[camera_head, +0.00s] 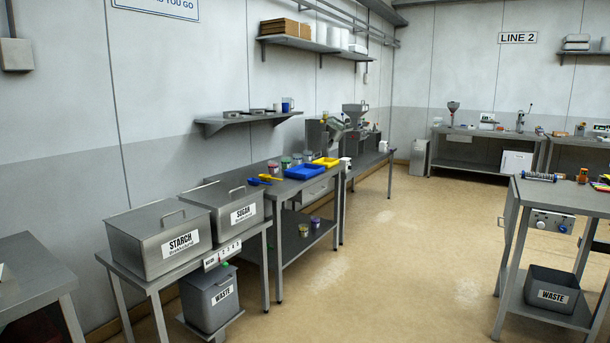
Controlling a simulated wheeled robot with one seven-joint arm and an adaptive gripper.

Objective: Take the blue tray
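A blue tray (304,172) lies on a grey metal workbench (320,185) left of the picture's middle. It is shallow and looks empty. A smaller yellow tray (326,162) lies just behind it on the same bench. Blue and yellow scoops (265,180) lie to its left, near several small jars (286,163). My gripper does not show in this view.
A bench (560,195) stands at the right. The tan floor (410,240) between is clear.

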